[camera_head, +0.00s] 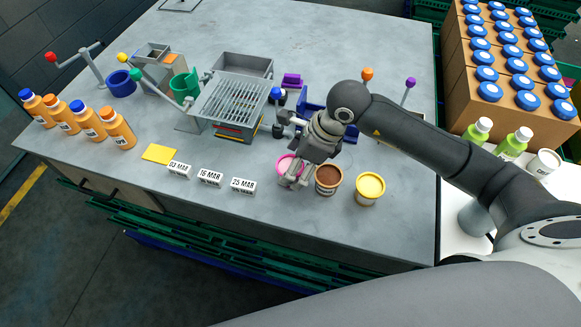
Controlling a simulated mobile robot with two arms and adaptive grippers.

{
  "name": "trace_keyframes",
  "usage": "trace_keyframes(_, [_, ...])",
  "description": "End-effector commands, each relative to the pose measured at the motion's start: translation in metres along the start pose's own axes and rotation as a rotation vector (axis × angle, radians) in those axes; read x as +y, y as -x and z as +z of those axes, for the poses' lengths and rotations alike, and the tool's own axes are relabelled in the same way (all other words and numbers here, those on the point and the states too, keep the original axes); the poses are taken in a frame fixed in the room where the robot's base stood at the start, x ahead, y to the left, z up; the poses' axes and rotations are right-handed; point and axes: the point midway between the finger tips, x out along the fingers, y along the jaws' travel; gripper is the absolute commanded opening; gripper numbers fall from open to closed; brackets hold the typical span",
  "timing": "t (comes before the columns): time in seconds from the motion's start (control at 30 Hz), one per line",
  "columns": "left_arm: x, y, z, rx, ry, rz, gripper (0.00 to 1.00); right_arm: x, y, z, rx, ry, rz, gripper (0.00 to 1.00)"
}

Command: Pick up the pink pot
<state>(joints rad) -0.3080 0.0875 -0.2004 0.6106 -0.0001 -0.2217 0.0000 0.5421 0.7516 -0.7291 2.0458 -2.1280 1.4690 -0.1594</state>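The pink pot (281,161) stands on the grey table towards the front, at the left end of a short row of pots. My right gripper (292,180) reaches down from above and covers much of it. Its fingers are at the pot's near right side. I cannot tell whether they touch or grip it. My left gripper is not in view.
A brown pot (327,180) and a yellow pot (370,187) stand close to the right. White date blocks (243,186) sit to the left. A grated machine (233,101) and a blue device (312,113) stand behind. The table's front edge (300,226) is near.

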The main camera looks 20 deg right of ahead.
Motion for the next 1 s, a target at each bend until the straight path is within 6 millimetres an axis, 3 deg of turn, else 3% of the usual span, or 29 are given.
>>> trace_keyframes(0.03, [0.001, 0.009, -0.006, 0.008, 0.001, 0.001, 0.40, 0.002, -0.003, 0.004, 0.000, 0.000, 0.004, 0.76])
trace_keyframes(0.2, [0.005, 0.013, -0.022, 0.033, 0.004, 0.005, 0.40, 0.000, -0.024, 0.003, 0.000, 0.000, 0.001, 0.76])
trace_keyframes(0.47, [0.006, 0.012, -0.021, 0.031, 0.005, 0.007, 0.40, 0.000, -0.028, 0.002, 0.000, 0.001, -0.001, 0.76])
trace_keyframes(0.83, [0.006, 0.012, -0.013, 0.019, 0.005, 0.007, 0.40, 0.000, -0.028, 0.002, 0.000, 0.001, -0.001, 0.30])
trace_keyframes(1.0, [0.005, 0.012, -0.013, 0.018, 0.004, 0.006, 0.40, 0.000, -0.028, 0.002, -0.001, 0.001, -0.002, 0.28])
